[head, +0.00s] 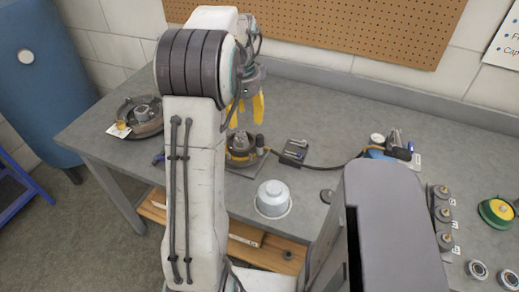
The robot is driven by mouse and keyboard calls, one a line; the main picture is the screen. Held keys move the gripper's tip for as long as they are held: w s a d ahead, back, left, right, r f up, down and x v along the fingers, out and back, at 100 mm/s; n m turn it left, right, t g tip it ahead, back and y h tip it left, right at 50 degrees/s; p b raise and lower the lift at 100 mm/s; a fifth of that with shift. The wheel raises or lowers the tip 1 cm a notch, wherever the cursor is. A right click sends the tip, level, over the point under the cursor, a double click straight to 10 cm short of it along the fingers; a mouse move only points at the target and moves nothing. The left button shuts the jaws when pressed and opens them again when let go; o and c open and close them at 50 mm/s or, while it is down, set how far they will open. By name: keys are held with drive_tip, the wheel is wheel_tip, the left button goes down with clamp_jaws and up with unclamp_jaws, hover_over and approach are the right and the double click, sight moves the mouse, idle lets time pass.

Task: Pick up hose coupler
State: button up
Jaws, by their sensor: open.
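My gripper (246,108) is above the left part of the grey workbench, with its yellow fingertips apart and nothing seen between them. My white arm hides part of the bench left of centre. I cannot tell for sure which piece is the hose coupler. A dark hose (318,166) runs from a small plate with metal parts (294,152) toward a blue device (393,148) at the back right. Several small metal fittings stand on a dark rack (444,216) at the right, well away from my gripper.
A round metal fixture (240,148) sits below my gripper. A white-grey domed cup (272,199) stands near the front edge. A round metal part (142,114) lies at the left end. A green and yellow round object (496,212) and metal rings (477,270) lie far right. A pegboard (350,28) hangs behind.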

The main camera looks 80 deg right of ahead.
drive_tip(key=m, duration=0.2)
hover_over(260, 136)
drive_tip(key=shift+s+a+f, duration=0.1)
drive_tip(key=shift+a+f, duration=0.05)
drive_tip(key=shift+f, duration=0.45)
drive_tip(key=shift+s+a+f, duration=0.1)
drive_tip(key=shift+f, duration=0.5)
drive_tip(key=shift+s+f, duration=0.1)
drive_tip(key=shift+f, duration=0.2)
drive_tip(key=shift+w+d+f, duration=0.15)
drive_tip(key=shift+f, duration=1.5)
drive_tip(key=shift+w+d+f, duration=0.15)
drive_tip(key=shift+f, duration=1.45)
drive_tip(key=shift+c, duration=0.4)
clamp_jaws()
